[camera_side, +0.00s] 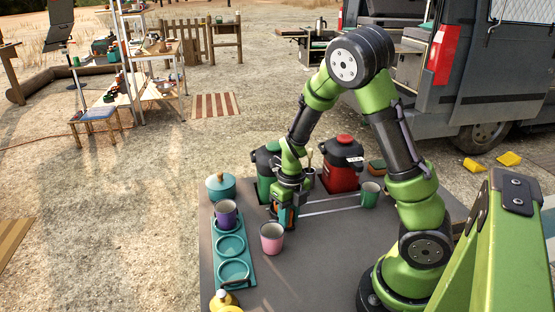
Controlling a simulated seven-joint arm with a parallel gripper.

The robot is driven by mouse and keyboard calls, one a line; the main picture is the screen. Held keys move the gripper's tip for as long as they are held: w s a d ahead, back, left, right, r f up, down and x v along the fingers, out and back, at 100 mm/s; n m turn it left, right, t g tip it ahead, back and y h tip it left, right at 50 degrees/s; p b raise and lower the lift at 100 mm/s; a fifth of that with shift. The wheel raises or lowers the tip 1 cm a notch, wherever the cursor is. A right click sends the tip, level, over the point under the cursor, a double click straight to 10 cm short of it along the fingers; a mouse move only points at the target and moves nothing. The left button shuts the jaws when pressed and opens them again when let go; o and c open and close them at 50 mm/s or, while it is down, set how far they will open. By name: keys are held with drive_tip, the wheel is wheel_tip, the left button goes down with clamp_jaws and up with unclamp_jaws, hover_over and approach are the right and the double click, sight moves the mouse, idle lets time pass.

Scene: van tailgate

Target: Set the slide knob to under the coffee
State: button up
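My gripper (287,219) points down near the left end of two pale parallel lines (335,206) on the grey table, which look like a slide track. A small teal and orange part shows at its fingers; I cannot tell whether it is the slide knob or part of the gripper, nor whether the fingers are shut on it. No separate knob is clear. A green dispenser (265,163) stands behind the gripper, partly hidden by my arm. A red dispenser (341,175) with a black top and a small white label stands behind the track. I cannot read which holds coffee.
A green cup (370,194) stands at the track's right end. A pink cup (272,238) stands just left of my gripper. A teal ringed tray (233,270) holds a purple cup (226,213). A teal pot (221,186) and a yellow item (223,301) stand at the left.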

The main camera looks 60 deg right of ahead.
drive_tip(key=o, duration=0.5)
drive_tip(key=shift+w+a, duration=0.2)
drive_tip(key=shift+w, duration=0.1)
drive_tip(key=shift+s, duration=0.1)
drive_tip(key=r, duration=1.1)
drive_tip(key=d+r, duration=0.1)
drive_tip(key=r, duration=0.5)
drive_tip(key=shift+s, duration=0.15)
